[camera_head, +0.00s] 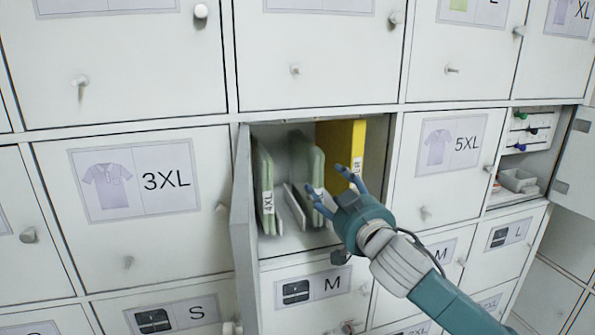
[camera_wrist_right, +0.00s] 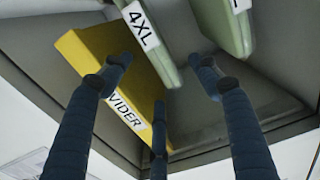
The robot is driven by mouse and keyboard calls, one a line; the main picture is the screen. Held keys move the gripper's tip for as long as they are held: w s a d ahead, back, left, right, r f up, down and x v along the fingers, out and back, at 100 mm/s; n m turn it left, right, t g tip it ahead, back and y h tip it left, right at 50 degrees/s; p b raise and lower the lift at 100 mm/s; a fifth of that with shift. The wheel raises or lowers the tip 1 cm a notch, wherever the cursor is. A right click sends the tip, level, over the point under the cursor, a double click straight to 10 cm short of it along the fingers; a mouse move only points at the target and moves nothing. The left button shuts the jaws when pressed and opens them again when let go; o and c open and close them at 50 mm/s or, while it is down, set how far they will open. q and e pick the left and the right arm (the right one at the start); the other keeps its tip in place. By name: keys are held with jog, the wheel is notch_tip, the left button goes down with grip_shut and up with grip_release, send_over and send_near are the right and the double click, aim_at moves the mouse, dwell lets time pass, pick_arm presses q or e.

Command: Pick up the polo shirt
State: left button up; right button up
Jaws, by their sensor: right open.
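Two green folded polo shirts stand on edge inside an open locker. One (camera_head: 264,175) is at the left wall with a 4XL label. The other (camera_head: 308,160) stands in the middle; its label is partly behind my fingers. In the wrist view, a shirt labelled 4XL (camera_wrist_right: 172,62) is beside the divider and a second green shirt (camera_wrist_right: 225,30) is at the upper right. My right gripper (camera_head: 333,184) is open and empty at the locker mouth, in front of the middle shirt and the divider. It also shows in the wrist view (camera_wrist_right: 161,78), fingers spread. My left gripper is not in view.
A yellow divider (camera_head: 340,143) stands right of the middle shirt. A thin pale upright plate (camera_head: 293,207) stands between the shirts. The locker door (camera_head: 244,225) hangs open at the left. Closed doors with knobs surround it; another locker (camera_head: 530,160) is open at the far right.

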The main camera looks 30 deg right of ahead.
aim_at(323, 178)
jog(key=x, duration=0.2)
jog(key=shift+w+d+p, duration=0.15)
jog(key=shift+w+p, duration=0.2)
jog(key=shift+w, duration=0.05)
jog(key=p+x, duration=0.2)
jog(key=x, duration=0.2)
jog(key=shift+d+f, duration=0.15)
jog(key=shift+d, duration=0.05)
jog(key=shift+w+f, duration=0.2)
jog(key=shift+w, duration=0.25)
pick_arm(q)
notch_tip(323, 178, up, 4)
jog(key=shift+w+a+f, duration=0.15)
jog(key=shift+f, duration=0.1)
pick_arm(e)
jog(key=shift+c, duration=0.5)
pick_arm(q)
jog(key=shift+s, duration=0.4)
pick_arm(e)
jog(key=shift+s, duration=0.1)
jog(key=c, duration=1.3)
